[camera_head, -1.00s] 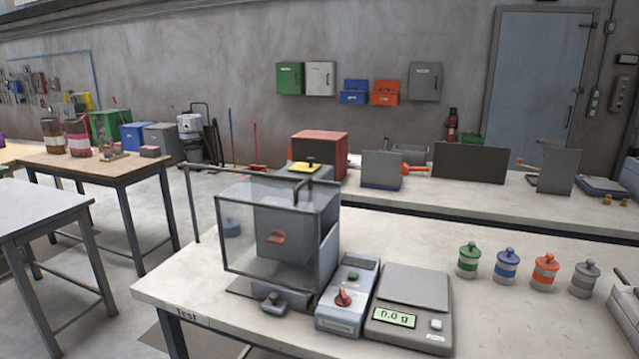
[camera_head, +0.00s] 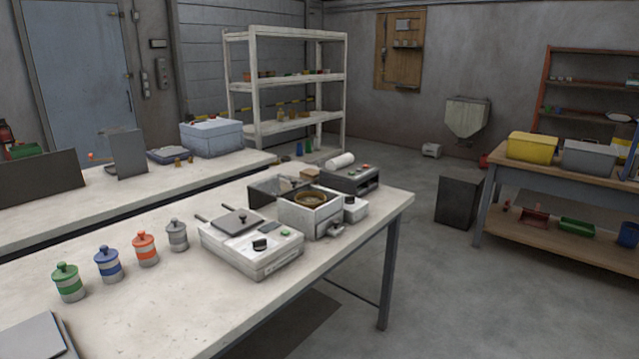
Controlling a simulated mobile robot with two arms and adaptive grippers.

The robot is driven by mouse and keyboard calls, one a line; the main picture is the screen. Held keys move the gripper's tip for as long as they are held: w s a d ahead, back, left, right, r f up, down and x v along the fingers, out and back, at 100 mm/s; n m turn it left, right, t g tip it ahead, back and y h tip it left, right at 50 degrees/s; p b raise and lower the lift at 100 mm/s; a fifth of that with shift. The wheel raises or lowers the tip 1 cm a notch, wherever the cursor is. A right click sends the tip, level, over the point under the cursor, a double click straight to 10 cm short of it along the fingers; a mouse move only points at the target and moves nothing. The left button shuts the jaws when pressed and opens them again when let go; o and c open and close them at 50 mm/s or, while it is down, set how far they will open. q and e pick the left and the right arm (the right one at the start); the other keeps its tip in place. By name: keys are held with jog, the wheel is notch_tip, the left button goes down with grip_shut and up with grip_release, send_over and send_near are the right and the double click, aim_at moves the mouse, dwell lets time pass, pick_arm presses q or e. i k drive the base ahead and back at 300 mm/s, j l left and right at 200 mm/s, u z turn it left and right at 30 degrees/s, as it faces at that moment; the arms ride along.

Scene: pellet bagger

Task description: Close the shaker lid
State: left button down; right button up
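A light grey boxy device that looks like the shaker (camera_head: 322,222) stands near the right end of the bench. A round brass-coloured sieve or bowl (camera_head: 311,198) sits in its open top. A dark panel that looks like its lid (camera_head: 268,191) stands tilted up at its back left, clear of the opening. A small block with a knob (camera_head: 354,209) is at its right side. Neither of my grippers is in view.
A white device with a dark knobbed plate (camera_head: 238,221) stands left of the shaker. A grey machine with a white roll (camera_head: 350,177) is behind it. Several lidded jars (camera_head: 146,250) stand left on the bench (camera_head: 155,306). Open floor (camera_head: 430,290) lies to the right.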

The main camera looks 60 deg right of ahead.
aim_at(293, 182)
jog(key=z, duration=1.7)
jog(key=i+l+u, duration=0.15)
jog(key=u, duration=0.2)
jog(key=i+l+u, duration=0.15)
jog(key=l+u, duration=0.2)
jog(key=i+l+u, duration=0.1)
jog(key=l+u, duration=0.2)
